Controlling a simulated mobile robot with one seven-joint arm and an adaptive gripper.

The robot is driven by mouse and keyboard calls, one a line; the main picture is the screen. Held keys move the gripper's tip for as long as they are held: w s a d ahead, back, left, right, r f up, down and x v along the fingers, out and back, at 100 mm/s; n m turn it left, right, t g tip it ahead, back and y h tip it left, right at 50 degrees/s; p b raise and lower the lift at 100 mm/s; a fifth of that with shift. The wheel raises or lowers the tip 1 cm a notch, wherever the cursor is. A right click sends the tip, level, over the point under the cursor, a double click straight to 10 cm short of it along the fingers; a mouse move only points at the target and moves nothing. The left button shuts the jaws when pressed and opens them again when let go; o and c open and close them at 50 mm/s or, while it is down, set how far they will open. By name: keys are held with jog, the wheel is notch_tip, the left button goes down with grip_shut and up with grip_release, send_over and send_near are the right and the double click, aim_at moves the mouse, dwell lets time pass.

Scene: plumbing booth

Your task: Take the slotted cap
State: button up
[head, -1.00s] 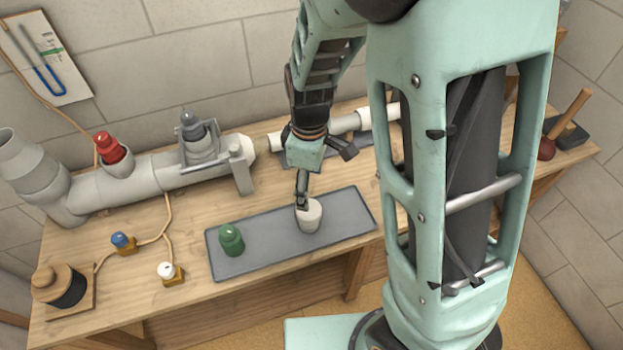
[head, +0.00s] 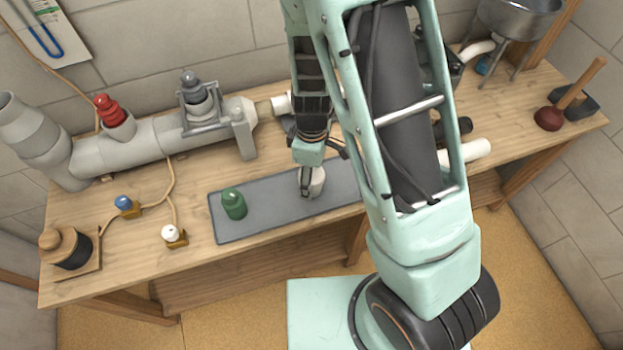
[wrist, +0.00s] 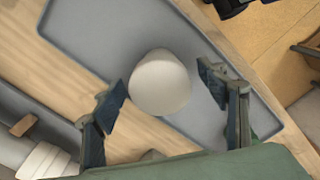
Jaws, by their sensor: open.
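A pale, off-white cap-like piece (head: 318,182) stands on the grey tray (head: 262,228). No slot shows on it, so I cannot tell whether it is the slotted cap. A green cap (head: 234,204) stands on the tray's left part. My gripper (head: 306,186) is over the pale piece and partly hides it in the head view. In the wrist view my gripper (wrist: 166,108) is open, with one finger on each side of the pale piece (wrist: 160,82). Gaps show between the fingers and the piece.
A grey pipe assembly (head: 150,147) with a red plug (head: 108,108) runs along the back of the bench. A plunger (head: 549,117) is at the right. My arm hides the tray's right end.

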jog(key=shift+f, duration=0.2)
jog(key=shift+c, duration=0.5)
jog(key=c, duration=1)
jog(key=shift+c, duration=1.2)
jog(key=shift+r, duration=0.15)
